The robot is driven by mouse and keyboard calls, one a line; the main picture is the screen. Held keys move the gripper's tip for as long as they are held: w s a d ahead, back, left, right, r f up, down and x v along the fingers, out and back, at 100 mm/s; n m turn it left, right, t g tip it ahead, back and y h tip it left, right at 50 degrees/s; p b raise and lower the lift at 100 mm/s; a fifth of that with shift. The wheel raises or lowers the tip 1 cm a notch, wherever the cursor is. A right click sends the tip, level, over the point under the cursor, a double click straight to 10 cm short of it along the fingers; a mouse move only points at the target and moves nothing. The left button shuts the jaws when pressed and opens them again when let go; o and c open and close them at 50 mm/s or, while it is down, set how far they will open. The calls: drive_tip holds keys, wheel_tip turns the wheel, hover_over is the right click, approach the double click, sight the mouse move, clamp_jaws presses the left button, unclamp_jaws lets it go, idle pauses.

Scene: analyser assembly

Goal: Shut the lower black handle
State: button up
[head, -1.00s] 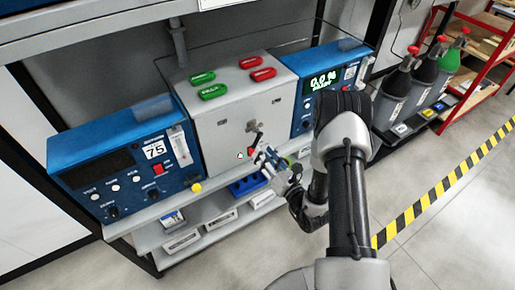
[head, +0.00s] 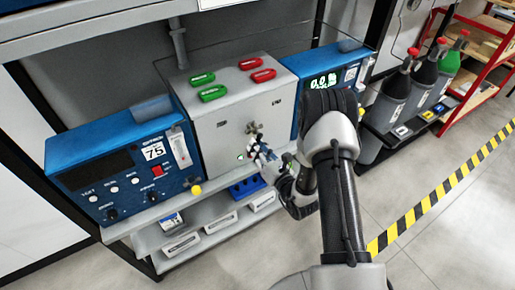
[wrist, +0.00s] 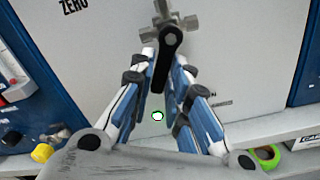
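A black handle (wrist: 167,58) hangs down, slightly tilted, from a metal valve fitting (wrist: 178,20) on the grey cabinet front in the wrist view. It is the only black handle I can make out. The fitting also shows in the head view (head: 252,128), where my gripper covers most of the handle. My gripper (wrist: 165,60) has its blue and white fingers apart, one on each side of the handle. The fingertips are close to it; I cannot tell whether they touch it.
The grey cabinet (head: 215,130) stands between a left blue analyser (head: 100,150) and a right one (head: 335,62). A small green-ringed white port (wrist: 157,116) lies below the handle. A shelf with a blue rack (head: 246,187) is below.

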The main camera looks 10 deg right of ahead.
clamp_jaws()
drive_tip(key=n, duration=0.2)
drive_tip(key=d+n+b, duration=0.1)
drive_tip(key=n+b, duration=0.1)
drive_tip(key=n, duration=0.1)
drive_tip(key=shift+w+d+f+n, duration=0.25)
drive_tip(key=shift+w+d+n, duration=0.05)
drive_tip(key=shift+d, duration=0.1)
drive_tip(key=o, duration=0.5)
unclamp_jaws()
